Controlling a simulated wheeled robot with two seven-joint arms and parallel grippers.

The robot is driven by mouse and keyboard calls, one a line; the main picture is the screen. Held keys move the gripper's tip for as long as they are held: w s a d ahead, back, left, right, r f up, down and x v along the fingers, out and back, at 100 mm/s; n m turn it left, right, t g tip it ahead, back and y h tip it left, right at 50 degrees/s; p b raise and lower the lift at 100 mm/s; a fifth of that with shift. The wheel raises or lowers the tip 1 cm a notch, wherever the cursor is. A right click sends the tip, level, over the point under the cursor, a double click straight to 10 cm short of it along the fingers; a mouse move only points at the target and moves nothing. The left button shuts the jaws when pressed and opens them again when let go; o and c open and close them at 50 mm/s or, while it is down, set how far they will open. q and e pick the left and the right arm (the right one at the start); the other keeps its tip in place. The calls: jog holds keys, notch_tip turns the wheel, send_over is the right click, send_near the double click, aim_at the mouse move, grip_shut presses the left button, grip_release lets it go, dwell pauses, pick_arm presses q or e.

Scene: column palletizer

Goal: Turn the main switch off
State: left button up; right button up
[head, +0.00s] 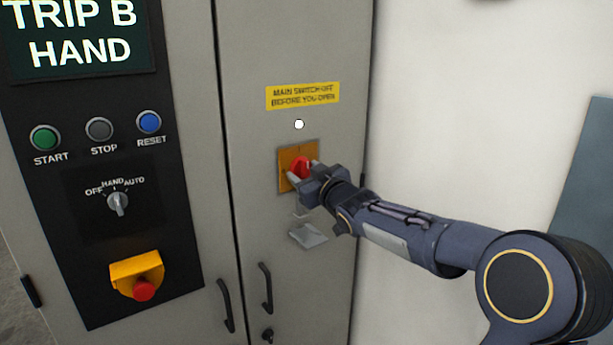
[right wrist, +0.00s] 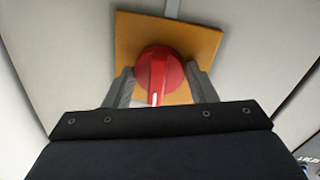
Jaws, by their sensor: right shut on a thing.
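The main switch is a red rotary knob (head: 300,167) on a yellow-orange plate (head: 284,158) on the cabinet's right door. A yellow label above it (head: 303,95) reads "MAIN SWITCH OFF BEFORE YOU OPEN". My right gripper (head: 302,174) reaches in from the right and is shut on the knob. In the right wrist view the red knob (right wrist: 158,72) sits between the two grey fingers, its raised grip bar pointing towards the gripper's palm, with the orange plate (right wrist: 140,32) behind. The gripper hides part of the knob in the head view. My left gripper is not in view.
Left of the switch is a black panel with START (head: 45,138), STOP (head: 99,129) and RESET (head: 149,122) buttons, a selector (head: 118,203) and a red emergency stop (head: 144,288). A display (head: 80,38) reads "TRIP B HAND". Door handles (head: 266,288) sit below. A white lamp (head: 299,124) is above the switch.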

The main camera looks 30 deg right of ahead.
jog(key=n+b, duration=0.2)
jog(key=n, duration=0.1)
jog(key=shift+f+b, duration=0.25)
jog(key=shift+b, duration=0.15)
jog(key=n+b, duration=0.2)
jog(key=n, duration=0.3)
jog(key=shift+d+t, duration=0.15)
jog(key=shift+t, duration=0.25)
jog(key=n+y+b, duration=0.1)
jog(key=n, duration=0.3)
jog(key=shift+r+n+b, duration=0.1)
jog(key=shift+n+b, duration=0.25)
jog(key=shift+n, duration=0.05)
jog(key=shift+d+r+n+t+y+b, duration=0.15)
jog(key=shift+n+y+b, duration=0.1)
jog(key=shift+n, duration=1.2)
jog(key=shift+f+n+t+y+b, duration=0.15)
jog(key=shift+n+y+b, duration=0.1)
jog(key=shift+n, duration=1.2)
jog(key=shift+r, duration=0.1)
jog(key=o, duration=1)
